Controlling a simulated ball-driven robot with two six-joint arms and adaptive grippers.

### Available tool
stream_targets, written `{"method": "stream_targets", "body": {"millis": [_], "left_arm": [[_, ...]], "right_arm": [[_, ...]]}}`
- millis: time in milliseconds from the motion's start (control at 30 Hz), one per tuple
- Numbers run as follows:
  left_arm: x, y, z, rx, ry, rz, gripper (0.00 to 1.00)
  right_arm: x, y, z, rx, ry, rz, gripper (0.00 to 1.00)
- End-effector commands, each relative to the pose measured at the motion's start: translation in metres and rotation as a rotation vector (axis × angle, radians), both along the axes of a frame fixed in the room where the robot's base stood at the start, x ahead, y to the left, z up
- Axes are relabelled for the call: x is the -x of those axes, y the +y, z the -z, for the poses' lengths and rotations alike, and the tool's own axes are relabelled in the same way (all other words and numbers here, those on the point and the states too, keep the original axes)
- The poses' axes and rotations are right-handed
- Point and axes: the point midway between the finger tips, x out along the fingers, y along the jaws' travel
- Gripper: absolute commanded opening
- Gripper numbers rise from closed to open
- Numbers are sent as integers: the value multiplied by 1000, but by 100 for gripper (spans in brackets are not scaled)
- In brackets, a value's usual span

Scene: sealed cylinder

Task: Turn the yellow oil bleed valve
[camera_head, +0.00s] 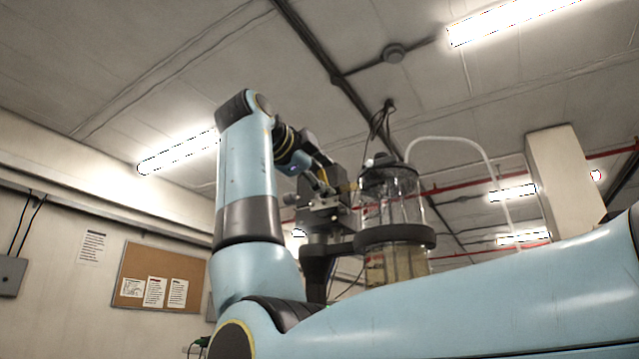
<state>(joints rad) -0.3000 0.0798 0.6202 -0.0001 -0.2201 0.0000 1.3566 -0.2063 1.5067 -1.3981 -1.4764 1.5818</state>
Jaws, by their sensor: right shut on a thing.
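A clear sealed cylinder (412,213) with a dark band around it and yellowish contents low down stands right of the picture's middle. The yellow oil bleed valve (348,187) shows as a small yellowish bit at the cylinder's upper left side. My right gripper (328,182) reaches it from the upper left and is shut on it. The dark fingers hide much of the valve, so its turn angle is not clear. My left gripper is not in view.
A dark metal block and bracket (324,218) sit just below my right gripper. A pale hose (462,142) arches from the cylinder's top to the right. Dark cables hang above the cylinder. A cork board (158,277) is on the left wall.

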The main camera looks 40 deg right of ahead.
Motion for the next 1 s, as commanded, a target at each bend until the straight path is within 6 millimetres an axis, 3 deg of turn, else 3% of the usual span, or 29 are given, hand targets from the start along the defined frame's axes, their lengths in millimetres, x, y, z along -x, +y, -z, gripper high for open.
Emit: {"method": "stream_targets", "body": {"millis": [433,1000], "left_arm": [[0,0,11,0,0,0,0],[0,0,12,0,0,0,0]], "right_arm": [[4,-1,4,-93,-212,1,18],[4,-2,4,-108,-245,1,18]]}}
